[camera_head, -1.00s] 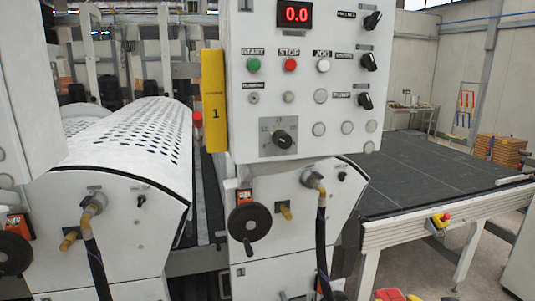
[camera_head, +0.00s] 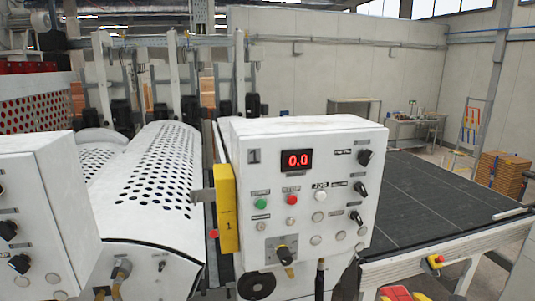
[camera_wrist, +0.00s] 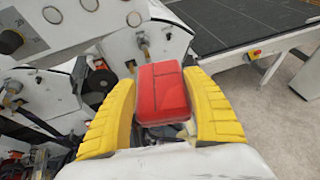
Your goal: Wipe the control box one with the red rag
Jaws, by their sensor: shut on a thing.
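Control box one (camera_head: 340,225) is a white box with a red "0.0" display, a "1" mark, buttons and dark knobs. It stands in the middle of the head view. A panel that appears to be its lower part shows at the top left of the wrist view (camera_wrist: 70,28). The red rag (camera_wrist: 162,92) looks like a folded red block. My gripper (camera_wrist: 160,97) has yellow fingers and is shut on the rag. The rag is apart from the box, below and in front of its panel. A red and yellow part of my gripper shows at the head view's bottom edge.
A yellow plate (camera_head: 227,208) is on the box's left side. Another control box (camera_head: 45,215) stands at left, with a perforated white cover (camera_head: 150,185) between. A dark conveyor bed (camera_head: 430,205) lies to the right, with an emergency stop (camera_head: 435,261) on its edge.

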